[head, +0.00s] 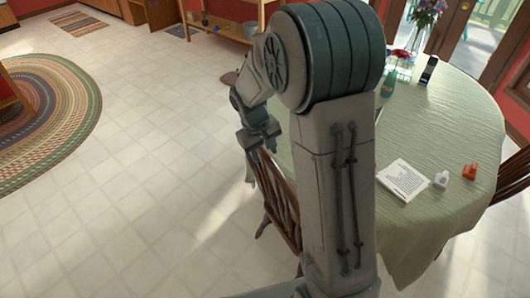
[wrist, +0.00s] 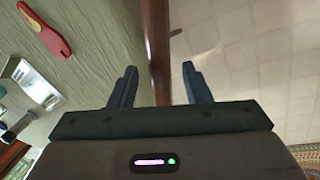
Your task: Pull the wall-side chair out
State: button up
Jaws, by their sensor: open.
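A brown wooden chair (head: 282,205) with a spindle back stands at the left edge of the table, partly hidden behind my arm. My gripper (head: 262,148) is at the top of this chair's back. In the wrist view my gripper (wrist: 160,82) is open, with one finger on each side of a brown wooden rail (wrist: 157,30), which looks like the chair's top rail. I cannot tell whether the fingers touch it. Another dark wooden chair (head: 516,172) shows at the right edge. The pictures do not make clear which chair is wall-side.
The oval table (head: 440,150) has a green cloth and carries a paper (head: 403,180), an orange item (head: 470,171), a small white bottle (head: 441,180) and flowers (head: 426,15). Tiled floor (head: 130,200) left of the chair is clear. A braided rug (head: 50,110) lies far left.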

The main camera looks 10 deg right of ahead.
jog(key=shift+d+f, duration=0.15)
jog(key=shift+f, duration=0.6)
grip_shut()
